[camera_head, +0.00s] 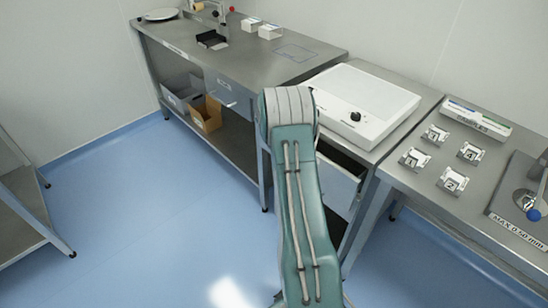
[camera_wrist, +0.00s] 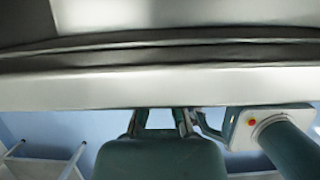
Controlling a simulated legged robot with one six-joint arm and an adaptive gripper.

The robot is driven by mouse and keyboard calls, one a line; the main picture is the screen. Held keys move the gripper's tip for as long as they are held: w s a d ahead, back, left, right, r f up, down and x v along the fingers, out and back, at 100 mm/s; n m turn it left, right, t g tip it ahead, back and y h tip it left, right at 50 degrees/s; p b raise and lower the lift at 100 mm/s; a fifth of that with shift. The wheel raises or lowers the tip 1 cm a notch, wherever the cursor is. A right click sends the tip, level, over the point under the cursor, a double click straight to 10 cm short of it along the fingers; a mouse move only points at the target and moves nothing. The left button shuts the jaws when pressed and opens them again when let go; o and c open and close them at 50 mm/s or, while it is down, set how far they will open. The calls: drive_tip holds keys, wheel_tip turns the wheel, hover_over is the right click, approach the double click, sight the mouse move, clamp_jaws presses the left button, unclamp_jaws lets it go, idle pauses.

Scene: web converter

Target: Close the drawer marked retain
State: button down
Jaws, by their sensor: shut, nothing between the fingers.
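In the head view, an open drawer (camera_head: 338,183) with a pale front sticks out under the middle bench, right of my arm; its dark inside shows, and no label shows on it. A second drawer (camera_head: 231,96) sits under the left bench, with a small label too small to read and a handle; it looks shut. My arm rises from the bottom and bends at the top near the open drawer; it hides my gripper.
A white device (camera_head: 365,100) with a black knob stands on the middle bench. The right bench (camera_head: 395,180) holds several small metal fixtures. Bins (camera_head: 206,115) sit on the left bench's lower shelf. A shelf unit (camera_head: 25,205) stands at far left. The blue floor between is clear.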

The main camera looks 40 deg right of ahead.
drive_tip(key=shift+d+r, duration=0.1)
drive_tip(key=shift+d, duration=1.25)
drive_tip(key=shift+w, duration=0.1)
